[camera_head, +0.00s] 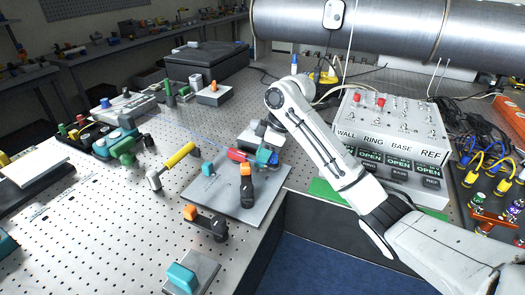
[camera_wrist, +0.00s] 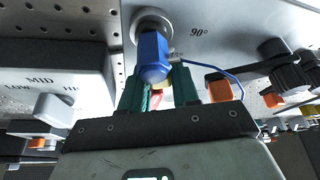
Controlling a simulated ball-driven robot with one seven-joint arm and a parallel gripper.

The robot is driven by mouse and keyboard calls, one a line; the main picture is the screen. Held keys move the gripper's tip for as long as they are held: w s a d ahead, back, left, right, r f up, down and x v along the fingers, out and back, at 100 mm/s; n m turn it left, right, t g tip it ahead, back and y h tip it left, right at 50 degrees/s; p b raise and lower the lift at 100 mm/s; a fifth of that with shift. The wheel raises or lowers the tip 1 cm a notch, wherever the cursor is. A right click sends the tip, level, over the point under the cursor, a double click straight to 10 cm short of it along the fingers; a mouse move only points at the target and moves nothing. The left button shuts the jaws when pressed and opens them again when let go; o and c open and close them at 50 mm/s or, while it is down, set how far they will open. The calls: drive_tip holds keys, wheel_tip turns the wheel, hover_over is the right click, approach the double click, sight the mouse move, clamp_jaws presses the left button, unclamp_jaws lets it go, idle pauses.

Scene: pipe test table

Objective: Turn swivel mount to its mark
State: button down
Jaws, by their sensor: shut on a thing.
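My gripper (camera_head: 266,156) is low over a grey plate (camera_head: 225,196) in the head view, at the plate's far right part. In the wrist view its dark green fingers (camera_wrist: 159,80) are shut on a blue upright part, which I take for the swivel mount (camera_wrist: 152,57). Its round metal base (camera_wrist: 150,24) stands on the plate, and a thin blue cable runs off to the right. A printed 90° mark (camera_wrist: 199,32) lies to the right of that base. Something red and pale between the fingers is partly hidden. Any pointer on the mount is not visible.
A box with a MID knob (camera_wrist: 54,107) stands close left of the fingers in the wrist view. An orange block (camera_wrist: 220,88) and a black knob (camera_wrist: 292,72) are to the right. A labelled control box (camera_head: 393,125) stands behind my arm.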

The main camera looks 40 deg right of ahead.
drive_tip(key=shift+s+a+n+g+y+p, duration=0.2)
drive_tip(key=shift+n+g+p, duration=0.15)
drive_tip(key=shift+n, duration=0.65)
drive_tip(key=shift+s+a+n+g+y+p, duration=0.25)
drive_tip(key=shift+n+p, duration=0.15)
drive_tip(key=shift+n, duration=0.6)
drive_tip(key=shift+s+n, duration=0.1)
drive_tip(key=shift+n, duration=0.3)
drive_tip(key=c, duration=0.9)
unclamp_jaws()
drive_tip(key=p+v, duration=0.1)
drive_tip(key=v, duration=0.9)
drive_tip(key=shift+d+r+p, duration=0.25)
drive_tip(key=shift+r+p, duration=0.05)
drive_tip(key=shift+r, duration=0.05)
